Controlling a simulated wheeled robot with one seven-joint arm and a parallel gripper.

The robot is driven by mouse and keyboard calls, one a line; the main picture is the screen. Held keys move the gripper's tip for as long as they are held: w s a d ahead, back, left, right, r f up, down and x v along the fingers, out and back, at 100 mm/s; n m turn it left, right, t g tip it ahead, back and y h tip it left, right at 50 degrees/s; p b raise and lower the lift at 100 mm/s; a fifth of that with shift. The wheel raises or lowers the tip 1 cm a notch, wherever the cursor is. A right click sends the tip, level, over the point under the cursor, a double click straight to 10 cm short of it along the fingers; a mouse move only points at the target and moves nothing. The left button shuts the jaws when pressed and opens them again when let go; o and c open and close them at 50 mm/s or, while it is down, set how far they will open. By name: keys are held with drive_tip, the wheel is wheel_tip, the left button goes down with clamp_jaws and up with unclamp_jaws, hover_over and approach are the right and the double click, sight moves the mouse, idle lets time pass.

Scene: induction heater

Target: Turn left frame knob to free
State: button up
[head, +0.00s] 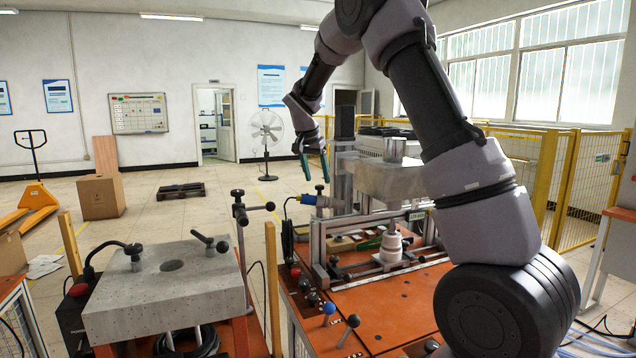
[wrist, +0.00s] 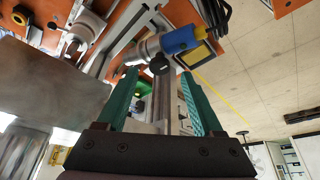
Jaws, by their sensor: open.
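My gripper (head: 305,160) hangs above the left end of the metal frame (head: 317,245) in the head view, its green fingers pointing down. In the wrist view my gripper (wrist: 160,78) is open, with nothing held between its two green fingers. A round black knob (wrist: 158,66) shows between and just beyond the fingertips, beside a blue and yellow connector (wrist: 185,38). In the head view a small black knob (head: 319,188) sits below the fingers near the blue connector (head: 308,200). I cannot tell for sure that this is the left frame knob, or its setting.
The orange bench (head: 385,300) carries a white ceramic-like part (head: 391,245), a grey block (head: 385,178) and blue and black levers (head: 328,308). A grey plate with handles (head: 165,290) stands left. A yellow fence (head: 580,180) runs behind. Open floor lies at the back left.

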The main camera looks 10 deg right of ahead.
sight(320, 190)
drive_tip(key=shift+x, duration=1.4)
clamp_jaws()
drive_tip(key=shift+s+d+n+y, duration=0.1)
drive_tip(key=shift+n+y, duration=0.1)
drive_tip(key=shift+n, duration=0.35)
drive_tip(key=shift+s+d+n+y, duration=0.1)
drive_tip(key=shift+n+y, duration=0.1)
drive_tip(key=shift+n, duration=0.35)
drive_tip(key=shift+n+t+y, duration=0.4)
drive_tip(key=shift+n, duration=0.8)
drive_tip(key=shift+w, duration=0.1)
unclamp_jaws()
drive_tip(key=shift+r, duration=0.15)
